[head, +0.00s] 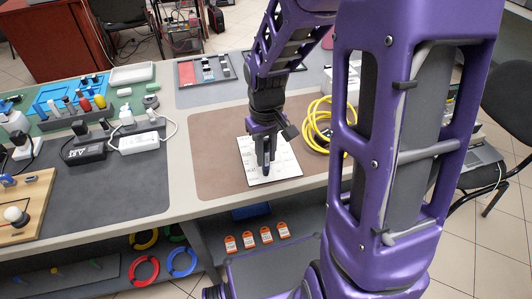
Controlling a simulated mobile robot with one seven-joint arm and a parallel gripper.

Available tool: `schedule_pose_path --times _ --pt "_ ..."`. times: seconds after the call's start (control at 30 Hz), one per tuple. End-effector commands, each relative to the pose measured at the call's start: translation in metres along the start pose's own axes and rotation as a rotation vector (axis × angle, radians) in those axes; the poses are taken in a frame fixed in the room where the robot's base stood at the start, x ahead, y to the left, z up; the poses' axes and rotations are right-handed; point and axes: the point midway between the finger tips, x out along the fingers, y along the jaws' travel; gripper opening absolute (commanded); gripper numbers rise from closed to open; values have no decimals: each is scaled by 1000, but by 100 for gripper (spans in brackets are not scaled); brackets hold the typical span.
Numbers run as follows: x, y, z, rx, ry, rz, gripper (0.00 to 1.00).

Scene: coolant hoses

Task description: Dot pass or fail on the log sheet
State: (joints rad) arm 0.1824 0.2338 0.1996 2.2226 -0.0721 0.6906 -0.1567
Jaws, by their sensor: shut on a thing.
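The log sheet (284,164) is a white sheet with dark printed marks, lying on the brown mat in the middle of the bench. My gripper (266,166) points down over the middle of the sheet. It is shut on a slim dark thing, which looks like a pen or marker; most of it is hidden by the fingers. I cannot tell whether its tip touches the paper. Any dots on the sheet are too small to make out.
Yellow hose coils (318,124) lie right of the sheet. A grey mat (130,190) at left holds black and white adapters with cables. A grey-and-red tray (207,69) lies behind. Orange tags (248,240) sit on the lower shelf. The brown mat (215,130) is clear left of the sheet.

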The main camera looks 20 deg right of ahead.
Motion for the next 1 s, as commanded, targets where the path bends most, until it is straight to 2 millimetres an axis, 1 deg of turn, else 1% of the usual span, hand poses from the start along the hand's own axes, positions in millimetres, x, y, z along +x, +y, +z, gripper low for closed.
schedule_pose_path --times 0.77,1.0 --pt "10 0 0 0 0 0 0" --pt "10 0 0 0 0 0 0"
